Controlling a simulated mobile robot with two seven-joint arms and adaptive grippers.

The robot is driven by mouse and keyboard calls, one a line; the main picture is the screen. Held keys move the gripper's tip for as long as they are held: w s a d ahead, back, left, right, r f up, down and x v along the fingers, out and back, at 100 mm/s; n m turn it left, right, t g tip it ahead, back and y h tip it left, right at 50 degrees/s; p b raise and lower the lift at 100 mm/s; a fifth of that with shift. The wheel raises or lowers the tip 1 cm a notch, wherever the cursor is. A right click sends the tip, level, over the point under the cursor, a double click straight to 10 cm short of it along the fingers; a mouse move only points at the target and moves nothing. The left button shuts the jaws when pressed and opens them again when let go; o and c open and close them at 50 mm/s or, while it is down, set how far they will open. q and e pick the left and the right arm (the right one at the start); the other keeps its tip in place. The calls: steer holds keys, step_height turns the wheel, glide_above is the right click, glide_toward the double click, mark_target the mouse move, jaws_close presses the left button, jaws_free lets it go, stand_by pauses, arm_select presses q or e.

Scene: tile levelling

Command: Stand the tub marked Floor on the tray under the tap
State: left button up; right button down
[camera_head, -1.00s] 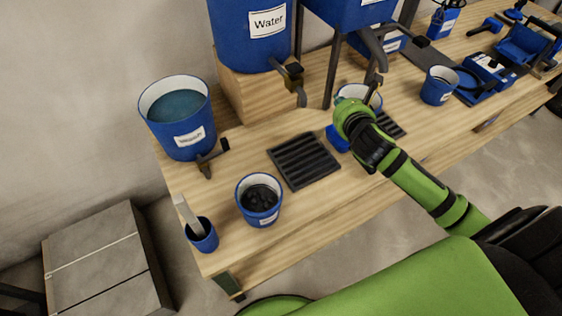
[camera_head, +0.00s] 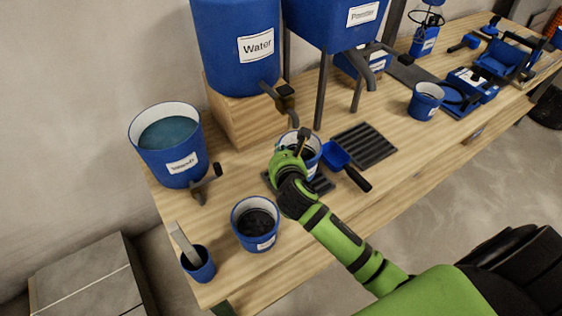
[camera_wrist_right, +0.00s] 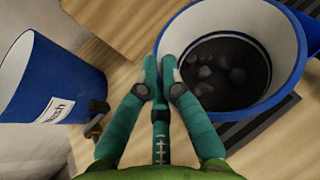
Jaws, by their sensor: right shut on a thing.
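My right gripper (camera_head: 287,158) is shut on the rim of a blue, white-lined tub (camera_head: 312,143). The right wrist view shows the fingertips (camera_wrist_right: 163,80) on the rim of this tub (camera_wrist_right: 283,45), with dark lumpy contents inside. Its label is hidden, so I cannot read whether it says Floor. The tub is at the slatted dark tray (camera_head: 322,186) below the Water tap (camera_head: 286,97). I cannot tell whether it touches the tray. The left gripper is out of view.
A blue scoop (camera_head: 335,154) with a dark handle lies close right of the held tub, beside a second slatted tray (camera_head: 364,146). Another tub (camera_head: 256,224) with dark contents stands in front left. The Wash bucket (camera_head: 168,148) is at left; a further tub (camera_head: 425,101) stands right.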

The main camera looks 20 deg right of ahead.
step_height(320, 180, down, 4)
steer(key=shift+w+r+b, duration=0.1)
steer(key=shift+r+b, duration=0.1)
steer(key=shift+b, duration=0.3)
steer(key=c, duration=1.7)
jaws_free()
steer(key=shift+f, duration=0.3)
steer(key=shift+o, duration=1.4)
steer(key=shift+r, duration=0.15)
steer(key=p+v, duration=0.1)
steer(key=v, duration=1.1)
